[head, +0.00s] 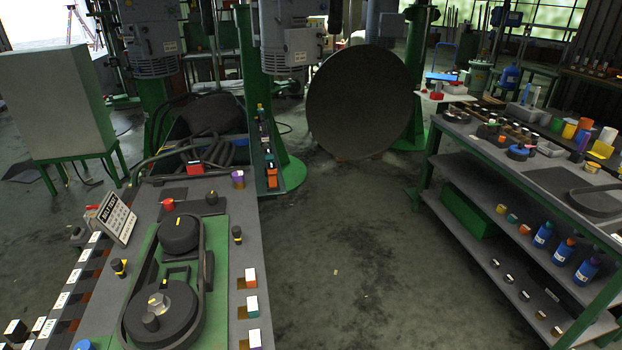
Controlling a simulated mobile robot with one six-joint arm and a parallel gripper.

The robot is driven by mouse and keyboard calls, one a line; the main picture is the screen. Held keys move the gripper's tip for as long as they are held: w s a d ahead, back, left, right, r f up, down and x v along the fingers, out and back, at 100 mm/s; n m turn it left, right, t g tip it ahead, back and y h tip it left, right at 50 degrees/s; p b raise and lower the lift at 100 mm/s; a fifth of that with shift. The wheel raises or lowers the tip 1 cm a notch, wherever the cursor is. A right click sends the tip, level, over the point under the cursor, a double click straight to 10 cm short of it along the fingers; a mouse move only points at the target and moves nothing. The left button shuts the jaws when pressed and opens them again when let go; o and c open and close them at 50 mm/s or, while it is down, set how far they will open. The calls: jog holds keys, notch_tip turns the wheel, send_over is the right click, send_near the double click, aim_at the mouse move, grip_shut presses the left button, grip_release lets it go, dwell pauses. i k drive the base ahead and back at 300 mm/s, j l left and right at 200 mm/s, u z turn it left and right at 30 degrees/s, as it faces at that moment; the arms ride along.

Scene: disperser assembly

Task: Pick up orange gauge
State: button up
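I cannot tell for sure which thing is the orange gauge. An orange-red cylinder (586,124) stands among other containers on top of the right workbench (470,150). A small orange block (512,218) sits on that bench's middle shelf. Another small orange piece (272,180) is at the near end of a narrow strip beside the green column. All are small in the head view, and no dial shows clearly on any of them. My gripper is not in view.
The left workbench (228,205) carries a belt-and-pulley assembly (165,300), labelled blocks and small knobs. A large dark disc (360,103) stands at the back. A green column (252,110) rises behind the left bench. The floor (345,240) between the benches is clear.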

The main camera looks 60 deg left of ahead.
aim_at(271, 168)
jog(key=i+j+u, duration=0.2)
jog(key=i+u, duration=0.55)
jog(key=u, duration=0.2)
jog(key=i+u, duration=0.45)
jog(key=i+l+u, duration=0.25)
jog(key=u, duration=0.2)
jog(key=i+j+u, duration=0.3)
jog(key=i, duration=0.2)
jog(key=i+u, duration=0.3)
jog(key=i, duration=0.25)
jog(key=i+u, duration=0.35)
jog(key=i, duration=0.15)
jog(key=i+l+u, duration=0.3)
jog(key=i, duration=0.2)
jog(key=i+l+u, duration=0.3)
jog(key=i, duration=0.2)
jog(key=i+l+u, duration=0.2)
jog(key=i+u, duration=0.2)
jog(key=i, duration=0.1)
